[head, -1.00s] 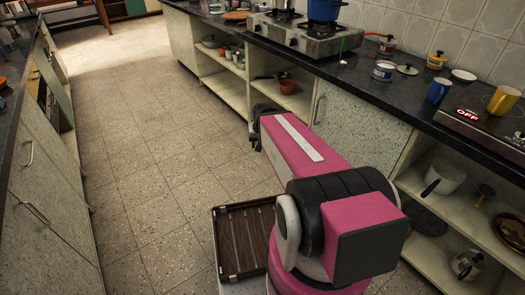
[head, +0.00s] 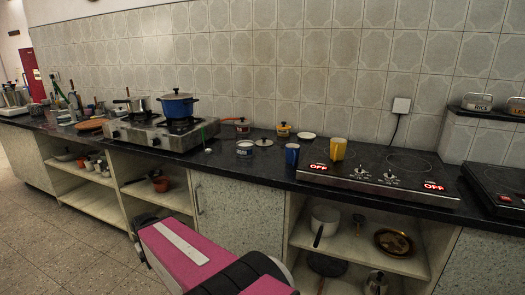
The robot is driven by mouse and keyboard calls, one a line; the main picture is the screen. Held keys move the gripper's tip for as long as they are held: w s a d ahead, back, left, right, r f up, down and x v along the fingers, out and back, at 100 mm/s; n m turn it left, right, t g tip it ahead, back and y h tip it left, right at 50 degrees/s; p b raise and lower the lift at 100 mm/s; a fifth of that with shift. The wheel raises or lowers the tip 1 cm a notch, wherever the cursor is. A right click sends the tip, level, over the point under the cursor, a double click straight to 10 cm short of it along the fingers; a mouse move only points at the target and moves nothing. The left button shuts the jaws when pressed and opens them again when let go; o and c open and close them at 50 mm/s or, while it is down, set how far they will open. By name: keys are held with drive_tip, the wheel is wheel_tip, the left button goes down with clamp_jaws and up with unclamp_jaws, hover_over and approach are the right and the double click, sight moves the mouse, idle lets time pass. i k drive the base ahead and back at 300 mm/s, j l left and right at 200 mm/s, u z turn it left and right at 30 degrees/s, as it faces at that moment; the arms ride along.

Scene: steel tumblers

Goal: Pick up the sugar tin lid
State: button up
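A loose round lid (head: 264,142) with a dark knob lies on the dark counter, just right of a white and blue tin (head: 245,149) that has no lid on it. The tin's label is too small to read, so I cannot confirm that it says sugar. My gripper (head: 143,232) is low in front of the cabinets, well below the counter and to the left of the lid. It is partly hidden by my pink arm, and its fingers do not show clearly.
Behind the lid stand a tin with a reddish top (head: 242,128), a yellow tin (head: 283,130) and a white dish (head: 306,135). A blue mug (head: 291,155) and a yellow mug (head: 338,149) stand to the right, by a hotplate (head: 380,176). A gas stove (head: 150,130) is left.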

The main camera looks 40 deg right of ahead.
sight(264, 142)
drive_tip(key=z, duration=1.6)
drive_tip(key=i+j+z, duration=0.1)
drive_tip(key=j+z, duration=0.2)
drive_tip(key=j, duration=0.4)
drive_tip(key=j+z, duration=0.25)
drive_tip(key=j, duration=0.45)
